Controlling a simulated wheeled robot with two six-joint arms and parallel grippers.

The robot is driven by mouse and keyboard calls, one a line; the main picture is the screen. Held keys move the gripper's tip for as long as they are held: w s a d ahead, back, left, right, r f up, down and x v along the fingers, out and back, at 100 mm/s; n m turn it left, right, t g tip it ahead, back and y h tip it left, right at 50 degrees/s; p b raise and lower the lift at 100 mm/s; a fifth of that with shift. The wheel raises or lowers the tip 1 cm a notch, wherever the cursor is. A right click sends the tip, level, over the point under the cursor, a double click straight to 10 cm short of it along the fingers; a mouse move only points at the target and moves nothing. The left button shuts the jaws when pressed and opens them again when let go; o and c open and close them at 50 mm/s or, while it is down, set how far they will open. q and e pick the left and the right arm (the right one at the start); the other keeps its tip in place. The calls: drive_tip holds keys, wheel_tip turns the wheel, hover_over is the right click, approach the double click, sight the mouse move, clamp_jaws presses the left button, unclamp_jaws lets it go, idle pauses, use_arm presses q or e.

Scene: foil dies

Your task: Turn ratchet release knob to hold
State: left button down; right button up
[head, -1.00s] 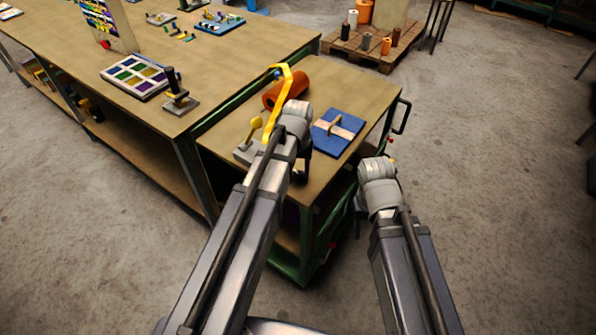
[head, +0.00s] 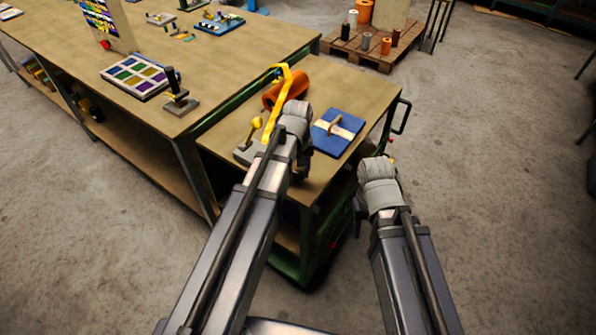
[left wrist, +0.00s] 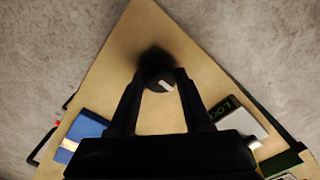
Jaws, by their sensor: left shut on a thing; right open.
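A round black knob (left wrist: 157,78) with a short pale mark on its face sits near the corner of the cart's tan top, seen in the left wrist view. My left gripper (left wrist: 161,76) points down at it, with one finger on each side, shut on it. The pale mark slants toward the right finger. In the head view my left wrist and arm hide the knob, and only a dark bit of my left gripper (head: 302,168) shows below the wrist. My right gripper (head: 361,216) is open, mostly hidden by its wrist, off the cart's right side.
A blue block (head: 331,143) with a pale strip lies right of my left wrist. A grey plate (left wrist: 238,117) with partly readable lettering lies on the other side. A long workbench (head: 235,75) adjoins.

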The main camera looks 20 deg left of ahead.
sight(298, 174)
use_arm(q)
drive_tip(key=shift+c, duration=1.8)
unclamp_jaws()
drive_tip(key=shift+r, duration=0.1)
wheel_tip(298, 174, up, 8)
drive_tip(key=p, duration=0.8)
drive_tip(key=shift+f, duration=0.2)
drive_tip(key=s+d+m+y, duration=0.1)
drive_tip(key=s+d+m, duration=0.8)
drive_tip(key=s, duration=0.5)
drive_tip(key=shift+s+d, duration=0.15)
drive_tip(key=shift+d, duration=0.5)
